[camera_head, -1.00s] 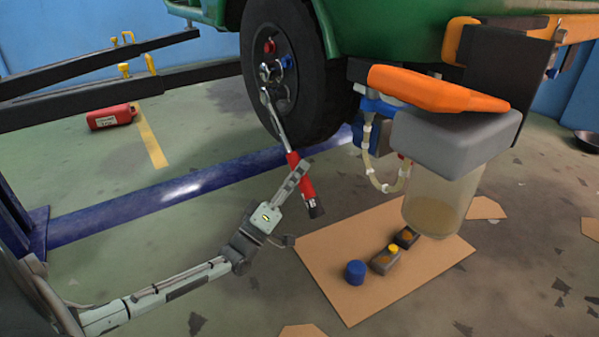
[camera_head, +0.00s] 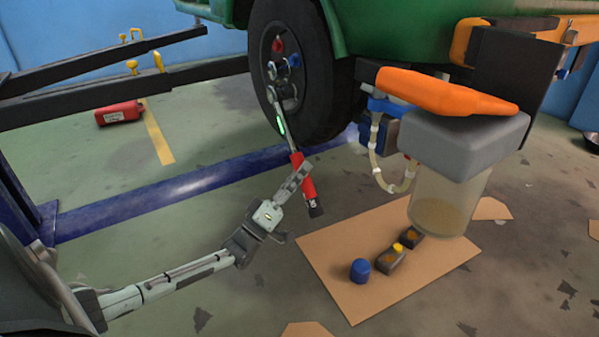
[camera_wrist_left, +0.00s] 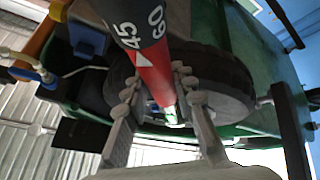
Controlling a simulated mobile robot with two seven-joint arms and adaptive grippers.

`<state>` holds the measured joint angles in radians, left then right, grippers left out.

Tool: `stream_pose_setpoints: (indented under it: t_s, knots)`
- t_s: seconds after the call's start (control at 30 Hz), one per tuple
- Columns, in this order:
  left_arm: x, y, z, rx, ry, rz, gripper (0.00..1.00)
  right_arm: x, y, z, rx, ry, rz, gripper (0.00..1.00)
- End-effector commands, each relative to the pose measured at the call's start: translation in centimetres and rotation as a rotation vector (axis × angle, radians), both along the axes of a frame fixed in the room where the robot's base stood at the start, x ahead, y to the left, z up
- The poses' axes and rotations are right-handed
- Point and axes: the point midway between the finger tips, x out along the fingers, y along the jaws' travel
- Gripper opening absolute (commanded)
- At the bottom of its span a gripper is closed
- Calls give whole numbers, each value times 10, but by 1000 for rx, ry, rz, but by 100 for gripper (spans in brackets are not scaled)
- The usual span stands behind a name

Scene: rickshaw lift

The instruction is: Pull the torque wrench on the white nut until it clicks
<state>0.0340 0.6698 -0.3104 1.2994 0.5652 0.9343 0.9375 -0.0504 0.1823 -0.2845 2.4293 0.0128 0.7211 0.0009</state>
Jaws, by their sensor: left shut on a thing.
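The torque wrench (camera_head: 284,130) has a steel shaft and a red handle with a black end. Its upper end meets the wheel hub, and a green light shows on the shaft. A pale nut (camera_head: 271,70) sits on the hub just above the wrench's head; I cannot tell which nut the head is on. Red (camera_head: 278,45) and blue (camera_head: 294,61) nuts are nearby. My left gripper (camera_head: 301,178) is shut around the red handle; in the left wrist view its fingers (camera_wrist_left: 155,95) flank the handle (camera_wrist_left: 150,62), marked 45 and 60. My right gripper is out of view.
The wheel (camera_head: 315,85) is under a green body (camera_head: 420,35). An orange-and-grey device with a clear jar (camera_head: 447,200) is at right. Cardboard (camera_head: 345,290) with small parts lies on the floor. A blue beam (camera_head: 180,190) crosses behind my left arm.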

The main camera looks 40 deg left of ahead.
Motion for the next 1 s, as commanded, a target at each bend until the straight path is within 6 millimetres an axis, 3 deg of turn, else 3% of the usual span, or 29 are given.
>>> stream_pose_setpoints:
  t_s: [1.0]
  knots:
    - [-21,11,1,-22,7,2,0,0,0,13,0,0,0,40]
